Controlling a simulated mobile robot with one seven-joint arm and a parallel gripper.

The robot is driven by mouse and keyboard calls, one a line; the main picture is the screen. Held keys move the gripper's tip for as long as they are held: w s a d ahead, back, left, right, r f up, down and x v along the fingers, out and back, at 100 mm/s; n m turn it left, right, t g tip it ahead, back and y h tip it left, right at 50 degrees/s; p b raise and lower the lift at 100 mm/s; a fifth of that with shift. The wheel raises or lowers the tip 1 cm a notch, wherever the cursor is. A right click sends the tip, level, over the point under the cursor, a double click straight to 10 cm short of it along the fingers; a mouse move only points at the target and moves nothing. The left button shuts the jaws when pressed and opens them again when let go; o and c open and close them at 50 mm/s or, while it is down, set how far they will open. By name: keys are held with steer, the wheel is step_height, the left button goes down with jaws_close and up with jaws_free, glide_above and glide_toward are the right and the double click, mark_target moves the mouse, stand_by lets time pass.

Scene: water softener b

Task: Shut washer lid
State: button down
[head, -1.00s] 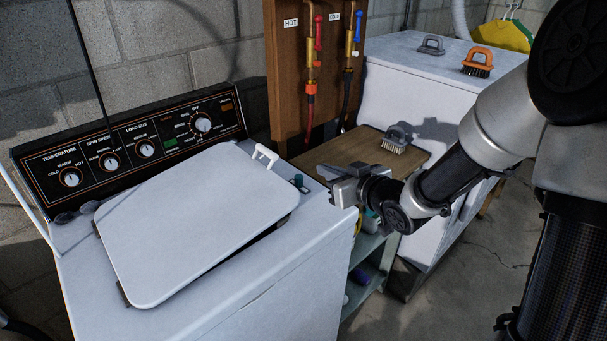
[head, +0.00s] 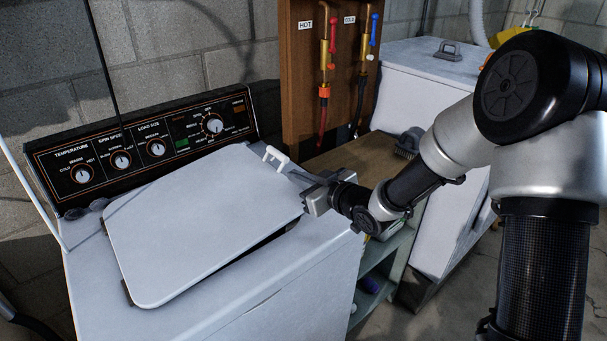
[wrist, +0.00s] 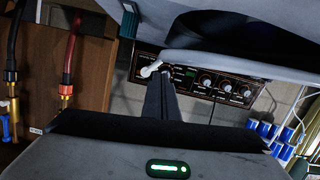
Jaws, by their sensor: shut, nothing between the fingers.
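The white washer lid (head: 205,225) sits tilted over the washer's top opening. A dark gap shows under its right front edge. Its small white handle (head: 277,157) stands at the far right corner. In the wrist view, the lid (wrist: 240,38) is seen edge-on at the upper right, and the handle (wrist: 150,68) is just beyond my fingertips. My gripper (head: 294,173) is shut and empty beside the lid's right edge, close to the handle. The closed fingers (wrist: 158,85) point at the handle in the wrist view. I cannot tell whether they touch it.
The control panel (head: 145,150) runs along the washer's back. Right of the washer is a wooden-topped shelf (head: 340,155) with a grey brush (head: 408,142). Hot and cold taps (head: 327,60) are on the board behind. A white chest (head: 425,90) stands at the far right.

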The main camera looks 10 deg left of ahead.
steer(key=shift+f, duration=0.65)
